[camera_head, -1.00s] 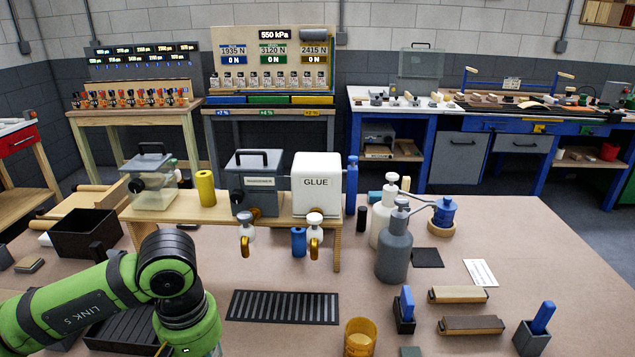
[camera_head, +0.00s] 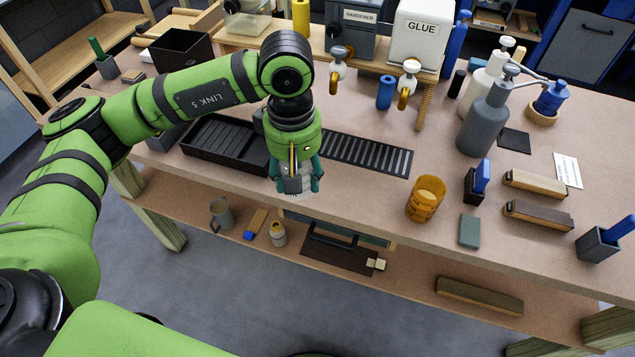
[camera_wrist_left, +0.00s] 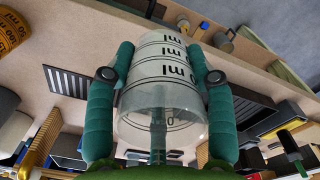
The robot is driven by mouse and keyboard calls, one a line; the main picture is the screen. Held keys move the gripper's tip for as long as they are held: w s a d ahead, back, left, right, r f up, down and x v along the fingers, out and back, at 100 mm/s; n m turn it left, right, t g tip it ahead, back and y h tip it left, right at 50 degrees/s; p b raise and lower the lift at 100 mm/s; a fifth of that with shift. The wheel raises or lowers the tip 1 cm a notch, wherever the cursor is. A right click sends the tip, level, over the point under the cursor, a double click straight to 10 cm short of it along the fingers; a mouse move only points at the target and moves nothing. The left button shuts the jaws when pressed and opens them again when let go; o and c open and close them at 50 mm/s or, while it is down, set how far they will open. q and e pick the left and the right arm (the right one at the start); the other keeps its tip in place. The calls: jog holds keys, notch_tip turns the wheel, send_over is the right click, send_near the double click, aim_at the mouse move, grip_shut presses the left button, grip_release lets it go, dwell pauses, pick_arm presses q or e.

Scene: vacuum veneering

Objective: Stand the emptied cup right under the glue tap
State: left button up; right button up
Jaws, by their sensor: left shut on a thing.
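My left gripper (camera_head: 297,178) points down in front of the bench's front edge, left of and nearer than the glue tap. It is shut on a clear cup (camera_wrist_left: 160,80) with black ml marks; no contents show through its wall. The glue tap (camera_head: 403,98) has a white knob and brass spout and hangs below the white GLUE tank (camera_head: 418,35). The right gripper is not in view.
A slotted black grate (camera_head: 365,156) lies in front of the taps. An amber cup (camera_head: 425,198) stands to its right.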

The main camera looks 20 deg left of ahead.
pick_arm(q)
jog(key=w+d+r+m, duration=0.1)
jog(key=w+d+m, duration=0.2)
jog(key=m, duration=1.3)
jog(key=w+d+r+m, duration=0.1)
jog(key=w+d+m, duration=0.3)
jog(key=d+m, duration=0.6)
jog(key=m, duration=0.6)
jog(key=shift+r, duration=0.25)
